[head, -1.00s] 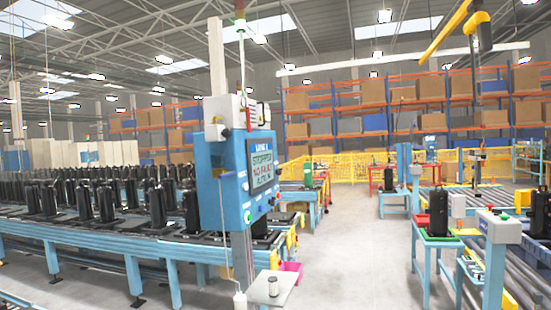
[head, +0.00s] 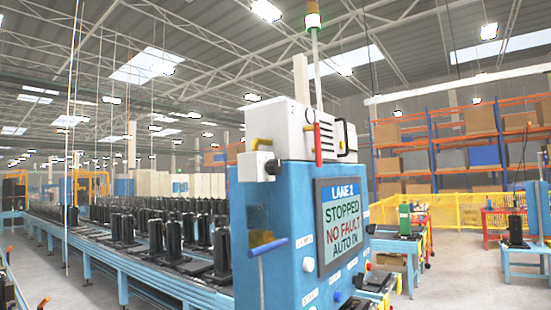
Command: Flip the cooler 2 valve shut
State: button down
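A white box (head: 283,130), which may be the cooler, sits on top of the blue lane 2 cabinet (head: 275,215). A red lever (head: 318,145) stands upright on the box's front. A yellow bent handle or pipe (head: 260,143) sticks out at its left side, above a dark grey round part (head: 272,166). I cannot read a cooler label, so I cannot tell which part is the cooler 2 valve. My gripper is not in view.
The cabinet screen (head: 340,226) reads LANE 2, STOPPED, NO FAULT, AUTO IN. A blue T-shaped handle (head: 268,247) juts from the cabinet's left side. A conveyor with several black compressors (head: 157,236) runs behind it. Open floor (head: 455,285) lies to the right.

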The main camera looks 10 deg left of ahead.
aim_at(316, 127)
jog(key=i+l+u, duration=0.1)
jog(key=i+l, duration=0.45)
jog(key=i+l+u, duration=0.15)
jog(key=i+l, duration=0.4)
jog(key=i+l+u, duration=0.1)
jog(key=i+l, duration=0.6)
jog(key=i+l+u, duration=0.15)
jog(key=i+l, duration=0.35)
jog(key=l, duration=0.15)
